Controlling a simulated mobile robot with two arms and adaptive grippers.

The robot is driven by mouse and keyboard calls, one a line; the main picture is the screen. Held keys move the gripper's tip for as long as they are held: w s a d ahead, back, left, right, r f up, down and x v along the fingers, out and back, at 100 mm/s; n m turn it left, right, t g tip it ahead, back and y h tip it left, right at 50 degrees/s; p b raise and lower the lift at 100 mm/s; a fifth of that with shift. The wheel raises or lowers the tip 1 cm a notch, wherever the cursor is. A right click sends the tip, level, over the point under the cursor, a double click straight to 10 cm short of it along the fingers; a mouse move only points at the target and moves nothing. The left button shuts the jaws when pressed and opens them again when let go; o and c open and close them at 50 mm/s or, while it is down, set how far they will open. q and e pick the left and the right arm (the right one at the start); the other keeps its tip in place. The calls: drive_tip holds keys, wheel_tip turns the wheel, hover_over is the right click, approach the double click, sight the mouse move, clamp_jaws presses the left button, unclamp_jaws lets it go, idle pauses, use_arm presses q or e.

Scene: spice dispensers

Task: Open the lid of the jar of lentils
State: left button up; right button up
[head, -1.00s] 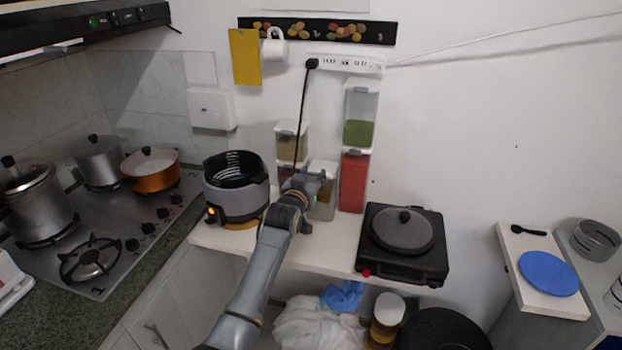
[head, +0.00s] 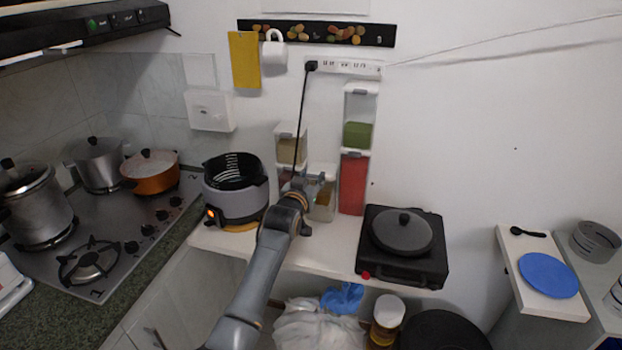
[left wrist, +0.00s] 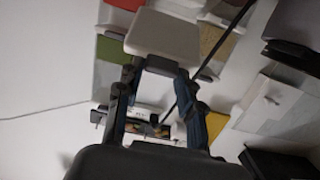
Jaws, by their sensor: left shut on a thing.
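A short clear jar (head: 323,212) with brownish contents stands on the white shelf in the head view, between the pot-like cooker and the red container. I take it for the jar of lentils; no label is readable. My left gripper (head: 316,178) is at the top of this jar, in front of its pale lid. In the left wrist view, my gripper's two fingers (left wrist: 160,82) are shut on the near edge of a whitish square lid (left wrist: 163,34). The gripper hides part of the jar, and I cannot tell whether the lid is raised. My right gripper is not in view.
Stacked containers with green (head: 357,135) and red contents (head: 352,185) stand close on the right. Another stack (head: 290,150) is on the left, with a black cord hanging before it. A grey cooker (head: 236,200) and a black hotplate (head: 402,262) flank the jars.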

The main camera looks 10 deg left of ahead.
use_arm(q)
drive_tip(key=shift+r, duration=0.15)
drive_tip(key=o, duration=0.9)
drive_tip(key=shift+s, duration=0.65)
drive_tip(key=s, duration=0.3)
drive_tip(key=s+r, duration=0.1)
drive_tip(key=s, duration=0.6)
drive_tip(key=shift+s+a+r, duration=0.25)
drive_tip(key=shift+s+a, duration=0.05)
drive_tip(key=shift+s, duration=0.1)
